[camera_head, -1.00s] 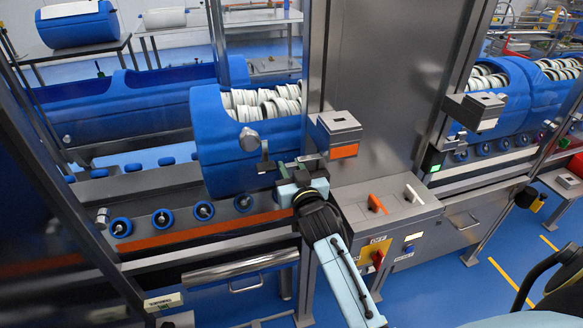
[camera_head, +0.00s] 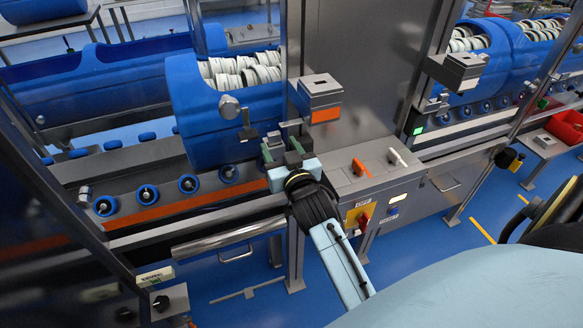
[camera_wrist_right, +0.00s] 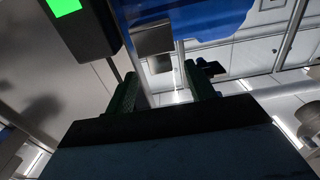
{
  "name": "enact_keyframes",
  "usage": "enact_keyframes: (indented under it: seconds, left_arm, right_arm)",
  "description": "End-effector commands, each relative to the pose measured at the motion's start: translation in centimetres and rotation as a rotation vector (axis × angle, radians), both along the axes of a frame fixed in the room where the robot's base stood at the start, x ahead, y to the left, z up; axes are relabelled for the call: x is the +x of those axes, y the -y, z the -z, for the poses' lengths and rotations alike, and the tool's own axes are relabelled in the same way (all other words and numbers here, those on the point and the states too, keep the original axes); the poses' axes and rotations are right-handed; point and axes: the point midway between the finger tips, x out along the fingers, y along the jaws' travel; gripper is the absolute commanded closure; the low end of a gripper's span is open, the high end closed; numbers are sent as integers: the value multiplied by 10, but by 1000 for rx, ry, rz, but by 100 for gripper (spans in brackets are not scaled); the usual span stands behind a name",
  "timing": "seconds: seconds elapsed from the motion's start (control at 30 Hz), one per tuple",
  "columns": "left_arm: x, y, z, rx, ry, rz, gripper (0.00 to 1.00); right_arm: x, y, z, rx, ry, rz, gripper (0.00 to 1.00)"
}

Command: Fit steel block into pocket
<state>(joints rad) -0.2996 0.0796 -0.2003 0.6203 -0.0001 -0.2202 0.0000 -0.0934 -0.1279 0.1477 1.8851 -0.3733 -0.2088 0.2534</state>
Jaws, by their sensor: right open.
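My right gripper (camera_head: 282,147) is open, its green-tipped fingers raised beside the right end of the blue tub (camera_head: 225,122). A small grey steel block (camera_head: 274,139) shows by the fingertips. In the right wrist view, a grey block (camera_wrist_right: 152,37) lies beyond the gap between the two open fingers (camera_wrist_right: 162,88); I cannot tell whether they touch it. A grey box-shaped fixture (camera_head: 320,86) with a dark slot in its top and an orange front stripe stands above and right of the gripper; I cannot tell whether this slot is the pocket. My left gripper is not in view.
A steel cabinet panel (camera_head: 352,60) rises behind the fixture. A control ledge (camera_head: 375,172) with an orange and a white lever lies right of my right wrist. A roller rail (camera_head: 165,212) runs along the front. Another slotted fixture (camera_head: 465,62) stands at right.

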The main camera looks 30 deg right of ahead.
Motion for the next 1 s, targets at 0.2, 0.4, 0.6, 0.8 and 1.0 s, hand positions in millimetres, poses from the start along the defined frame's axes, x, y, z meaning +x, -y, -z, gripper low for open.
enact_keyframes:
  seconds: [0.2, 0.4, 0.6, 0.8, 1.0]
  left_arm:
    - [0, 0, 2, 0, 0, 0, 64]
    - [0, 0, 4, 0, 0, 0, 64]
    - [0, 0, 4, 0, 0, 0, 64]
    - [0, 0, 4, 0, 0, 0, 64]
    - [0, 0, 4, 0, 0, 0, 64]
  right_arm:
    - [-47, -12, 2, 3, -2, 0, 46]
    - [-74, -18, 0, 0, 0, -1, 46]
    - [-84, -21, -1, 1, 1, -1, 46]
    - [-85, -21, -1, 1, 1, -1, 46]
    - [-85, -21, -1, 0, 1, -1, 46]
